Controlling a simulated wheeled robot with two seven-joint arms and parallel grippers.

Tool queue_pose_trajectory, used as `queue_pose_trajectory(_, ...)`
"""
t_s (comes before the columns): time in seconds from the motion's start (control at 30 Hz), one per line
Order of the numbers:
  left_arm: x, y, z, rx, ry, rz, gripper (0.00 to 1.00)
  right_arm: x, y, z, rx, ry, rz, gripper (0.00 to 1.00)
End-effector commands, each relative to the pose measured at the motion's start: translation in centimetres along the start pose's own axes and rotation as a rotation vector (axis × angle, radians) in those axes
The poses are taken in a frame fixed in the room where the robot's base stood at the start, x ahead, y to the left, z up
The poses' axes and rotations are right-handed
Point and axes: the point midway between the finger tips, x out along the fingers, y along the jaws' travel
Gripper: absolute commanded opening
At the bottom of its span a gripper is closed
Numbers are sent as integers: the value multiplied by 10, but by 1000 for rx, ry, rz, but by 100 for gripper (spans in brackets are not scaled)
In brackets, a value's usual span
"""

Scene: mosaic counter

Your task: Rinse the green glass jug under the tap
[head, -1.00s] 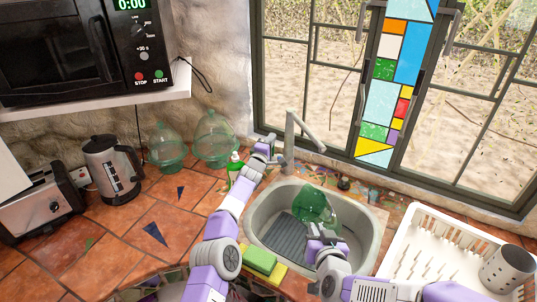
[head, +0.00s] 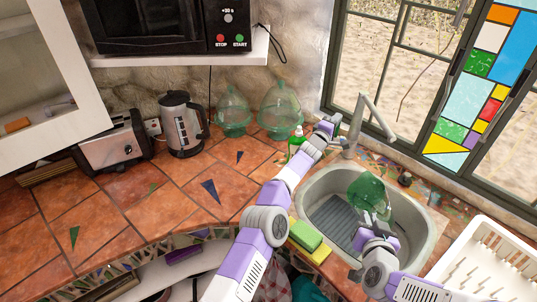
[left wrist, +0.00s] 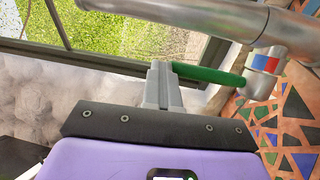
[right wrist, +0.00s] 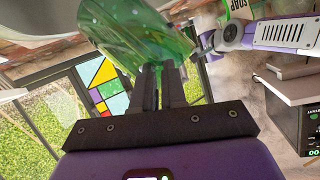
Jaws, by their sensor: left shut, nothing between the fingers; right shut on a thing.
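The green glass jug (head: 367,191) is held over the sink (head: 311,205), tilted, in my right gripper (head: 376,226). It also fills the upper part of the right wrist view (right wrist: 135,32), with the fingers shut on it. The grey metal tap (head: 372,112) stands behind the sink; I see no water running. My left gripper (head: 333,122) is shut and empty beside the tap. In the left wrist view its closed fingers (left wrist: 160,70) are close to the green tap lever (left wrist: 208,75); I cannot tell whether they touch.
A green soap bottle (head: 296,141) stands by my left forearm. A green and yellow sponge (head: 308,236) lies at the sink's front left edge. Two green glass domes (head: 280,108) and a kettle (head: 182,125) stand at the wall. A white dish rack (head: 480,262) is on the right.

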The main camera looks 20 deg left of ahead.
Motion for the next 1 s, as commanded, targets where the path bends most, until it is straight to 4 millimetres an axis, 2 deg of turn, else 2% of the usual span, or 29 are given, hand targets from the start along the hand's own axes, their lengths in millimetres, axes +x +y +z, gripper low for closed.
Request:
queue_pose_trajectory(0.1,-3,-2,6,-2,-11,-4,0,0,0,-1,0,4,0,0)
queue_pose_trajectory(0.47,-20,-7,7,4,7,-6,0,0,0,-1,0,4,0,0)
queue_pose_trajectory(0.77,-44,-22,12,21,15,44,0,0,0,-1,0,4,0,0)
queue_pose_trajectory(1.0,-65,-24,11,38,19,108,0,0,0,-1,0,4,0,0)
